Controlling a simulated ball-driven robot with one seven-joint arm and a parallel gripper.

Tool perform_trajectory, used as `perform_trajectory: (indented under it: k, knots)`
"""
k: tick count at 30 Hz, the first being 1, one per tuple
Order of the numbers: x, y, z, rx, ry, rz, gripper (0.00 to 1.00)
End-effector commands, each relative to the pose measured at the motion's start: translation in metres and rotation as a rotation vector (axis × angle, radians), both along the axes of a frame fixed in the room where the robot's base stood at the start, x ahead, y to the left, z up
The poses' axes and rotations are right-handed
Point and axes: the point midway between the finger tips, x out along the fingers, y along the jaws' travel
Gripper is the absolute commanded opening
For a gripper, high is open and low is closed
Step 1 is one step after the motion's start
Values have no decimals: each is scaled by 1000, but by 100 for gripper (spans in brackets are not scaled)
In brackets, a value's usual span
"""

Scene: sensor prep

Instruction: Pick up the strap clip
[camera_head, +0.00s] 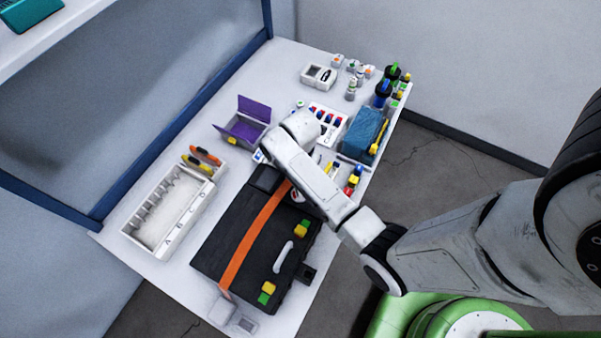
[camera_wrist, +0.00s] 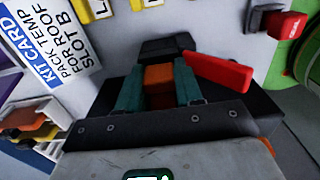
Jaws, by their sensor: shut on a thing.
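My gripper (camera_wrist: 158,88) has two teal fingers, seen in the wrist view over the black case. They are shut on an orange piece (camera_wrist: 158,78), which I take to be the strap clip. A black block (camera_wrist: 166,46) lies just beyond the fingertips. I cannot tell whether the orange piece touches the case or is lifted. The black case (camera_head: 225,243) lies on the table in the head view with an orange strap (camera_head: 246,246) along it. My arm hides the fingers and the held piece in the head view.
A red tab (camera_wrist: 218,72) sticks out beside the right finger. A kit card (camera_wrist: 45,38) lies to the left. A white lettered tray (camera_head: 160,243), an open purple box (camera_head: 247,128) and a blue box (camera_head: 362,134) stand around the case. The table is crowded near the arm.

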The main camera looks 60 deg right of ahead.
Motion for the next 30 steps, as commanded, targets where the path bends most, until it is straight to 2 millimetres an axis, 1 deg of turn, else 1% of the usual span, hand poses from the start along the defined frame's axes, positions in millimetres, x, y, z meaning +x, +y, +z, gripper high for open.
perform_trajectory:
  k: [5,8,11,12,13,17,21,24,27,30]
  knots:
    - [0,0,4,0,-1,0,9]
    - [1,0,12,-1,-2,0,9]
    - [1,0,25,-2,-4,0,9]
    - [1,0,33,-2,-3,0,9]
    - [-2,0,37,-1,-3,-1,9]
    - [-24,-1,61,-2,-3,-2,9]
    - [-51,-2,93,-2,-3,-2,9]
    - [-77,-3,102,0,0,-2,9]
    - [-98,-3,112,-1,0,-1,9]
    - [-115,-4,119,-1,1,-1,9]
